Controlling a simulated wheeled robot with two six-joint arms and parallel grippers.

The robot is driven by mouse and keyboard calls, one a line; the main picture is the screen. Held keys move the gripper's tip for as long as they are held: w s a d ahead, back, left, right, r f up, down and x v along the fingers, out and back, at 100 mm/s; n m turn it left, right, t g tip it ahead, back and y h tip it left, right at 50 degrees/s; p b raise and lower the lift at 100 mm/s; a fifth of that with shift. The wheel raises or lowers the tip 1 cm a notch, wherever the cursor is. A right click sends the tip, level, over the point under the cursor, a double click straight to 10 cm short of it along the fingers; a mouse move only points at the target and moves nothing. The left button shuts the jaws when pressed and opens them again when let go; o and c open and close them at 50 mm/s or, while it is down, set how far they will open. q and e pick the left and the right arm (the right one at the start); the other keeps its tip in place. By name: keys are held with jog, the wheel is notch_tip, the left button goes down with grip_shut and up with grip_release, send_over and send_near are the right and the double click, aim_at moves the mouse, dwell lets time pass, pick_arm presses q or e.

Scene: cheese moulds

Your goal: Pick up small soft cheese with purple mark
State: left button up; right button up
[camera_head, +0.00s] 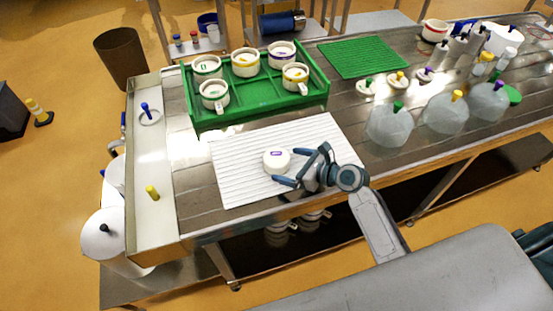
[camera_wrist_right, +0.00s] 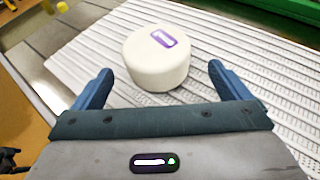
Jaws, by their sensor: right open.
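The small soft cheese (camera_head: 276,161) is a white round with a purple mark on its top. It stands flat on the white ribbed mat (camera_head: 235,188) in the head view. In the right wrist view the cheese (camera_wrist_right: 157,62) sits ahead, its near side between the lines of the two fingers. My right gripper (camera_head: 290,166) is open, with its fingertips at the right side of the cheese. In the wrist view the right gripper (camera_wrist_right: 155,85) has blue fingers spread wider than the cheese, with no clear contact. My left gripper is not in view.
A green tray (camera_head: 235,119) with several white moulds stands behind the mat. A green mat (camera_head: 362,58) lies farther back. A yellow-topped peg (camera_head: 152,192) is at the left.

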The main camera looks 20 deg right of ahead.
aim_at(272, 154)
jog(key=x, duration=0.2)
jog(key=shift+w+a+p, duration=0.1)
jog(key=shift+a+p, duration=0.2)
jog(key=shift+a, duration=0.05)
jog(key=shift+w+a+f, duration=0.25)
jog(key=shift+w+f, duration=0.1)
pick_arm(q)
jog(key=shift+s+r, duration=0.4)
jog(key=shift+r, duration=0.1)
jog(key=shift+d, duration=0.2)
pick_arm(e)
jog(key=c, duration=0.9)
jog(key=shift+r, duration=0.1)
